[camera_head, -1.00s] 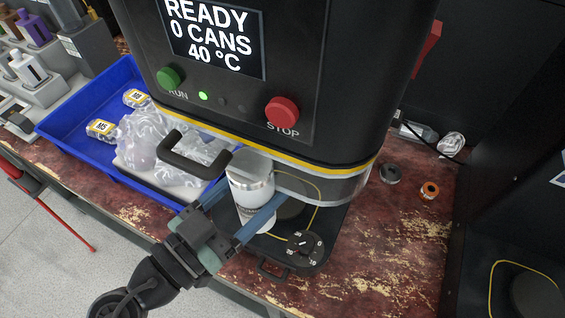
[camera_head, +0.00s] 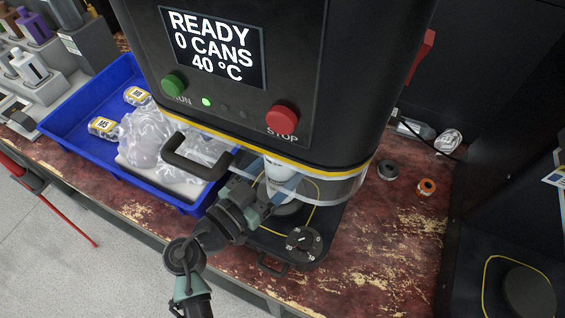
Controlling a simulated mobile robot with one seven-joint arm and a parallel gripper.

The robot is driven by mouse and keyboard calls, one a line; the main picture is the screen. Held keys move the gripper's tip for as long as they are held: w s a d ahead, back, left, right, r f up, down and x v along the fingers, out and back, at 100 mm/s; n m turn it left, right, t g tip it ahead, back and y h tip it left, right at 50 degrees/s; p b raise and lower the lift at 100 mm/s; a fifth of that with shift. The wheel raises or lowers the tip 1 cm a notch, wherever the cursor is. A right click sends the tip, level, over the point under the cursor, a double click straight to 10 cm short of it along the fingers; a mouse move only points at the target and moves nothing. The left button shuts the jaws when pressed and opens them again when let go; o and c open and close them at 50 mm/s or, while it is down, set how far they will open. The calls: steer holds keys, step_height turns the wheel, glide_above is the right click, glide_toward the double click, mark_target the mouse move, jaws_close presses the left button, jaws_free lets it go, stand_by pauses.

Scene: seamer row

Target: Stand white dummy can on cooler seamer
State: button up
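The white can (camera_head: 278,183) is upright under the head of the black seamer (camera_head: 330,125), partly behind its clear guard. Its top is hidden by the seamer head. The round dark plate (camera_head: 294,208) of this seamer lies just under and right of the can. I cannot tell whether the can's base touches it. The seamer's screen (camera_head: 212,46) reads READY, 0 CANS, 40 °C.
A black handle (camera_head: 190,165) sticks out left of my gripper. A dial (camera_head: 303,244) is at the front of the base. A blue tray (camera_head: 75,128) with bags and labelled jars stands left. Another yellow-outlined plate (camera_head: 530,290) shows at lower right.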

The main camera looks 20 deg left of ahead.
steer(key=shift+f+b, duration=0.25)
steer(key=shift+b, duration=0.05)
steer(key=o, duration=1.5)
steer(key=shift+o, duration=0.2)
steer(key=shift+r, duration=0.2)
steer(key=shift+s+a, duration=0.1)
steer(key=shift+s, duration=0.05)
steer(key=b+v, duration=0.1)
steer(key=v, duration=1)
steer(key=shift+s+b, duration=0.3)
steer(key=shift+b, duration=0.1)
steer(key=shift+a, duration=0.1)
